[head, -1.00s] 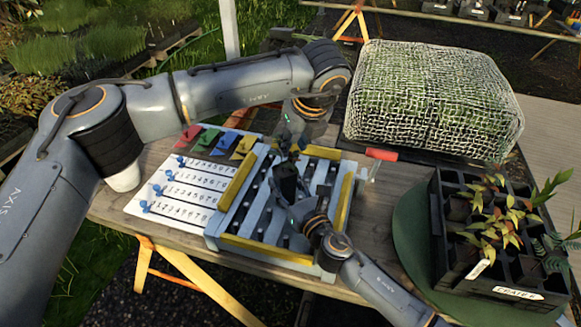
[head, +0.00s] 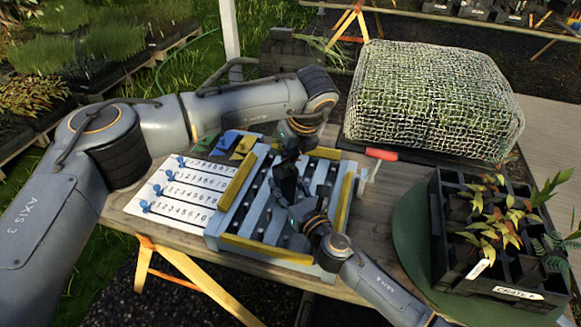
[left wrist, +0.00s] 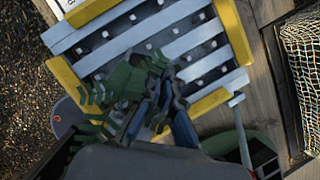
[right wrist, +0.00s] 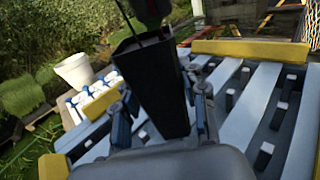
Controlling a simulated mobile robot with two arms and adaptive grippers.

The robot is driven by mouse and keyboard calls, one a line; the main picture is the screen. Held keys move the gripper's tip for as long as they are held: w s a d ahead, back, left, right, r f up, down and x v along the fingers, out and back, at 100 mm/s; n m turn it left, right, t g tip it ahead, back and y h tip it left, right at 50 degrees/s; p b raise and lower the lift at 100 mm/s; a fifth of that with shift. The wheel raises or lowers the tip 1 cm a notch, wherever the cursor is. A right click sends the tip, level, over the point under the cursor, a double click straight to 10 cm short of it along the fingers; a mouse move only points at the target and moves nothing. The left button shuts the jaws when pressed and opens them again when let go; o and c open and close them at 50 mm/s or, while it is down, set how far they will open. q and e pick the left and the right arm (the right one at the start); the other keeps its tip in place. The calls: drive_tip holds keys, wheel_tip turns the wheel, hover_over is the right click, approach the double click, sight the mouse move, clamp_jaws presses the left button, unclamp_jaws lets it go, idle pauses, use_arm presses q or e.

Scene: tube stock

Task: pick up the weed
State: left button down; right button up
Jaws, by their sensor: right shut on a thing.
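My right gripper (right wrist: 165,115) is shut on a black tapered tube (right wrist: 158,85), held upright above the slatted blue-grey rack (right wrist: 245,110). My left gripper (head: 290,165) is directly above and close to the right gripper (head: 300,205), over the rack. In the left wrist view, green fern-like leaves (left wrist: 125,82) spread around and beside the left fingers (left wrist: 158,118). Whether these fingers grip a stem is unclear, and which leaves are the weed cannot be told. In the head view the grippers largely hide the tube.
A black crate (head: 475,276) of tubes with reddish and green seedlings stands at right on a green round mat (head: 408,240). A netted block (head: 435,100) lies behind. Numbered white strips (head: 180,190) and coloured cards (head: 243,147) lie left of the rack. Bare table shows between rack and crate.

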idle(0.3)
use_arm(q)
wheel_tip(320, 180, up, 18)
idle(0.4)
use_arm(e)
drive_tip(key=o, duration=1.4)
drive_tip(key=shift+c, duration=0.2)
